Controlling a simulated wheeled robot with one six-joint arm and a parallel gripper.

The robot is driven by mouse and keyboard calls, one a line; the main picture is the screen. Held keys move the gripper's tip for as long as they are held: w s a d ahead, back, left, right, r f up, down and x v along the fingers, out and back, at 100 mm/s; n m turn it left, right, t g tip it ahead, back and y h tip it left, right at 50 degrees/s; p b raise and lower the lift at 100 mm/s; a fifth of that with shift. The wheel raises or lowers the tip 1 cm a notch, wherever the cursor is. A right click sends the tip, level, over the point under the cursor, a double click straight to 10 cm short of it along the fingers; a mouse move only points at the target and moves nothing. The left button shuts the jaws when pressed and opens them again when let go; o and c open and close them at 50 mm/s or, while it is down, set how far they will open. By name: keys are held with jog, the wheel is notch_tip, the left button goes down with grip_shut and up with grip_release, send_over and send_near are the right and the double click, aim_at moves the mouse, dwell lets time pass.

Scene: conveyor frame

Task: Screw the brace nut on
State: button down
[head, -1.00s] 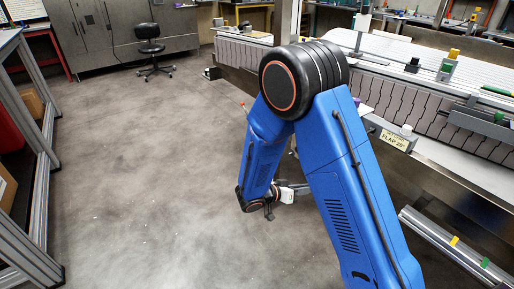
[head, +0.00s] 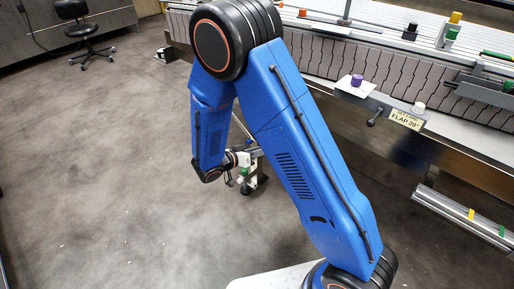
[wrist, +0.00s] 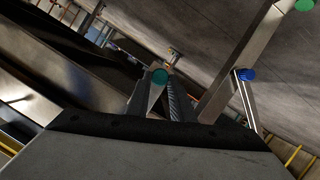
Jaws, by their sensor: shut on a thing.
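My gripper (wrist: 162,105) is shut on a round teal piece (wrist: 160,76) that shows between its fingertips in the wrist view. I cannot tell for sure whether this is the brace nut. A metal strut with a blue knob (wrist: 245,74) stands to the right of the fingers, apart from them. Another strut with a green round end (wrist: 305,5) is at the top right. In the head view my gripper (head: 252,156) is low beside the conveyor frame, close to a small dark and green foot (head: 248,182). The arm and the distance hide the held piece there.
The conveyor (head: 360,65) runs along the right, with a purple knob (head: 357,80), a crank handle (head: 375,117) and a FLAP 20° sign (head: 406,119) on its near edge. A metal rail (head: 465,215) sticks out below. The floor (head: 100,170) at left is open; an office chair (head: 85,30) stands far back.

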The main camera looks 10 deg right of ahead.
jog(key=shift+r, duration=0.1)
dwell(0.4)
jog(key=shift+w+d, duration=0.65)
jog(key=shift+d, duration=0.25)
jog(key=shift+w+d, duration=0.65)
jog(key=shift+d, duration=0.25)
jog(key=shift+w+d, duration=0.7)
jog(key=shift+d, duration=0.25)
jog(key=c, duration=1.7)
grip_release()
